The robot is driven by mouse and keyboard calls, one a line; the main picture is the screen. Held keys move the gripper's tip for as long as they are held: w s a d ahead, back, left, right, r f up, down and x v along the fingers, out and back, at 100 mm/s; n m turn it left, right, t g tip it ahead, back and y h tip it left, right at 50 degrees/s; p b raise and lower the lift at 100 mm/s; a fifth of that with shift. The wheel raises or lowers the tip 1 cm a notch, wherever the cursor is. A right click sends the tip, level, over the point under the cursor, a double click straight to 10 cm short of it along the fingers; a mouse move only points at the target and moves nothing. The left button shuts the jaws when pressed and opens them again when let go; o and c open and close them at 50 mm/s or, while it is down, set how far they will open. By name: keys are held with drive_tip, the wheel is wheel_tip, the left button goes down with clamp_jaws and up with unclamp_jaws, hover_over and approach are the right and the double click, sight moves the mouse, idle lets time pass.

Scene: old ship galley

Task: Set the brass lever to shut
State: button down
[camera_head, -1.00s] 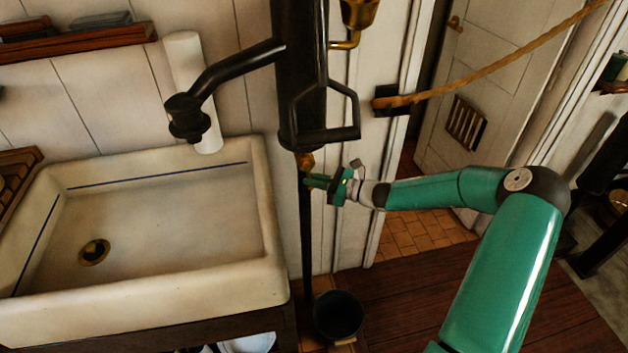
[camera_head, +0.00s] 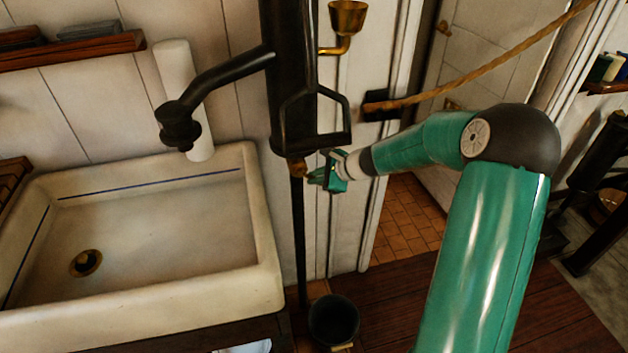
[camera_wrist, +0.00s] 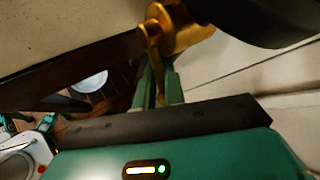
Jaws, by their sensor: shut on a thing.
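The small brass lever belongs to a brass valve (camera_head: 298,168) at the bottom of the black pump column. In the wrist view the brass lever (camera_wrist: 154,52) runs down from the round valve body (camera_wrist: 184,28) to between the two green fingers. My gripper (camera_head: 317,178) is just right of the valve, reaching in from the right. In the wrist view my gripper (camera_wrist: 160,85) is shut on the lever. The lever's end is partly hidden by the fingers, and no marks for its settings can be read.
A white sink (camera_head: 150,230) stands at left. The black pump column (camera_head: 290,70) with its frame-like handle (camera_head: 330,135) is above my gripper. A dark bucket (camera_head: 333,320) stands on the floor below. A rope (camera_head: 480,73) crosses the doorway at upper right.

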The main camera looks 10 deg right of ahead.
drive_tip(key=shift+d+r+n+h, duration=0.1)
drive_tip(key=shift+r+n+h, duration=0.4)
drive_tip(key=shift+h, duration=0.7)
drive_tip(key=c, duration=1.7)
unclamp_jaws()
drive_tip(key=shift+c, duration=0.2)
drive_tip(key=shift+r, duration=0.1)
drive_tip(key=shift+d, duration=0.1)
drive_tip(key=v, duration=1.3)
drive_tip(key=shift+r, duration=0.5)
drive_tip(key=shift+c, duration=0.2)
